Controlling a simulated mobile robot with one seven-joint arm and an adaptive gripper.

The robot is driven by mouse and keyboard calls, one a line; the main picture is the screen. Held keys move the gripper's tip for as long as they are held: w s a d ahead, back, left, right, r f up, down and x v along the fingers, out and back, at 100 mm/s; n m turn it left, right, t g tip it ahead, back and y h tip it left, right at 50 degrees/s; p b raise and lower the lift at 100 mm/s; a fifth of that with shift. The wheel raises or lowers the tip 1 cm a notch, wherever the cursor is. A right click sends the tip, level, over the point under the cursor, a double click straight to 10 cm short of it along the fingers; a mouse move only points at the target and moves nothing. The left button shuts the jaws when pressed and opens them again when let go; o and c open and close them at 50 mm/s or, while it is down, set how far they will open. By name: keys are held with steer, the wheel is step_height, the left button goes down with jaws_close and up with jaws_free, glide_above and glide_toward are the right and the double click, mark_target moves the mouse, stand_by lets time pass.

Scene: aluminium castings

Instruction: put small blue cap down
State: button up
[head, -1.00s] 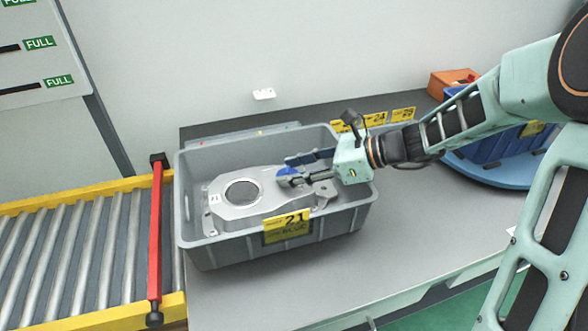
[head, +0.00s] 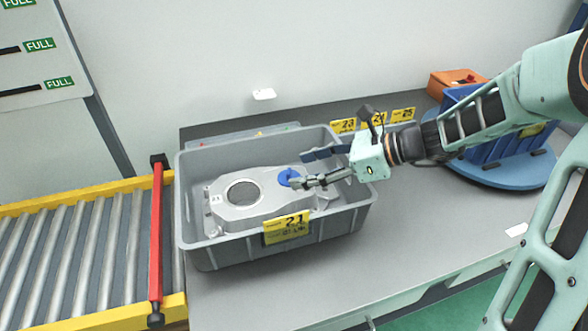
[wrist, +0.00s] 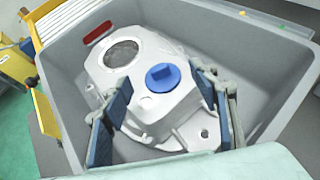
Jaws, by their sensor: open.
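The small blue cap (head: 289,177) sits on the right end of the top face of an aluminium casting (head: 235,211). In the wrist view the cap (wrist: 163,77) rests on the casting (wrist: 150,50) with its raised grip upward, and the casting's round mesh-like opening is beyond it. My gripper (head: 306,169) is open and empty, just right of the cap. In the wrist view its two fingers (wrist: 165,115) are spread wide and sit on the near side of the cap, apart from it.
The casting lies in a grey crate (head: 335,222) with a yellow label 21. A roller conveyor (head: 75,260) with a red bar is at the left. A blue rack (head: 485,150) and an orange bin (head: 452,83) stand at the right.

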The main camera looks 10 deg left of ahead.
steer(key=v, duration=0.9)
steer(key=shift+r+p, duration=0.15)
steer(key=shift+p, duration=0.25)
steer(key=shift+a, duration=0.15)
